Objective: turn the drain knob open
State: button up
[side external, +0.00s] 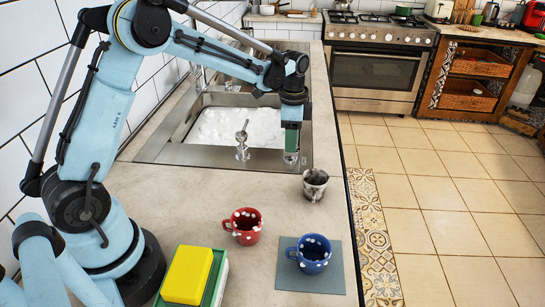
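The sink (172,153) is set in the counter, its basin full of white foam. A small metal fitting with an upright lever (242,141) stands on the sink's front rim. A second, smaller metal piece (290,157) shows at the rim's right corner, just below my gripper (292,150). Either could be the drain knob; I cannot tell which. My gripper points down over that right corner. A greenish block (292,138) shows at its end; whether it is held or part of the gripper is unclear. The fingertips are too small to read, and contact with the metal piece cannot be told.
A yellow sponge (188,275) lies on a green-and-white piece (220,275). A faucet (198,78) rises behind the sink.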

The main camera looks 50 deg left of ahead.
aim_at(289, 158)
notch_tip(289, 158, up, 9)
dwell(0.3)
jog(key=shift+s+r, duration=0.1)
jog(key=s+d+n+t, duration=0.2)
jog(key=s+n+t, duration=0.1)
jog(key=s, duration=0.5)
jog(key=s+d+n+t, duration=0.3)
jog(key=s+n, duration=0.3)
jog(key=s, duration=0.3)
jog(key=shift+s+d+t, duration=0.3)
jog(key=shift+d+t, duration=0.05)
jog(key=shift+t, duration=0.25)
